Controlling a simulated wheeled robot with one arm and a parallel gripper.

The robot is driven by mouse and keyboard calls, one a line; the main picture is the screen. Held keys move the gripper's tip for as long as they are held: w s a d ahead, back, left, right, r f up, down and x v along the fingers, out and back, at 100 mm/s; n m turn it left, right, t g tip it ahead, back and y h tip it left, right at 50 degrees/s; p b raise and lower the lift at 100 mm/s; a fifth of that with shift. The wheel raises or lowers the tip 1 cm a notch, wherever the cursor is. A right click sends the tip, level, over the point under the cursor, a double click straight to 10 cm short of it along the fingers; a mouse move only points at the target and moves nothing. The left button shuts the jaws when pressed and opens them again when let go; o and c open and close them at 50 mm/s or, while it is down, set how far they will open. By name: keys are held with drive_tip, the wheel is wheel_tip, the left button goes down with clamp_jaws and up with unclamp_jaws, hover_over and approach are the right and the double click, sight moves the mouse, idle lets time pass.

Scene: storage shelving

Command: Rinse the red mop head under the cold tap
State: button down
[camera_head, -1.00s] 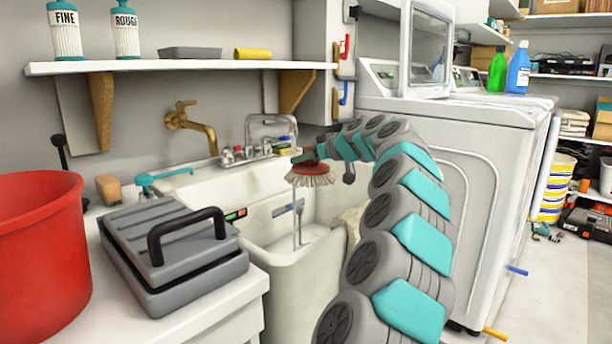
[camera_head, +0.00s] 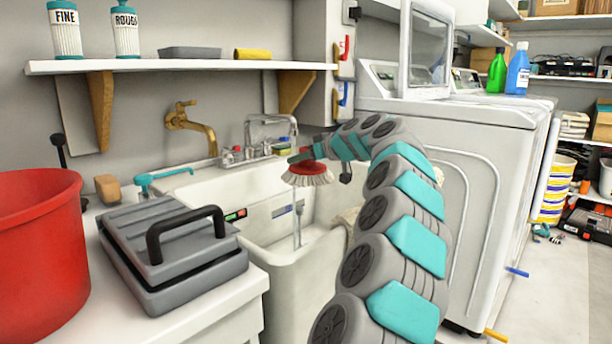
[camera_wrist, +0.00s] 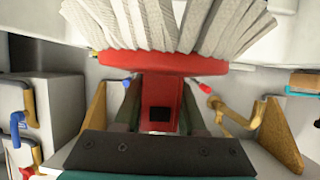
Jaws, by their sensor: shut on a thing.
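My gripper (camera_head: 301,156) is shut on the red mop head (camera_head: 309,168), above the white sink basin. In the wrist view, the dark fingers (camera_wrist: 159,100) grip the red block of the mop head (camera_wrist: 150,63), and its pale strands fan out beyond it. In the head view the strands hang down, just below and right of the chrome tap (camera_head: 268,122). A thin vertical stream, apparently water, shows below the mop head (camera_head: 297,224). The wrist view shows a blue knob (camera_wrist: 127,82) and a red knob (camera_wrist: 198,86) on either side of the red block.
A brass tap (camera_head: 192,124) is on the wall at left. A grey case (camera_head: 180,255) and a red bucket (camera_head: 38,250) stand on the counter left of the sink (camera_head: 240,188). A white washer (camera_head: 470,170) stands right of my arm. A shelf (camera_head: 180,66) runs above.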

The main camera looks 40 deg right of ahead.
sight(300, 171)
drive_tip(key=shift+s+d, duration=0.2)
drive_tip(key=shift+s, duration=0.1)
drive_tip(key=shift+s+a+b, duration=0.25)
drive_tip(key=shift+b, duration=0.3)
drive_tip(key=shift+s+a+f+b, duration=0.15)
drive_tip(key=shift+s+a+b, duration=0.4)
drive_tip(key=shift+a+b, duration=0.2)
drive_tip(key=shift+s+a+b, duration=0.5)
drive_tip(key=shift+s+a, duration=0.1)
drive_tip(key=shift+a, duration=0.1)
drive_tip(key=shift+s+a+b, duration=0.35)
drive_tip(key=shift+a, duration=0.15)
drive_tip(key=shift+s+a+b, duration=0.55)
drive_tip(key=shift+s+a, duration=0.2)
drive_tip(key=shift+a, duration=0.15)
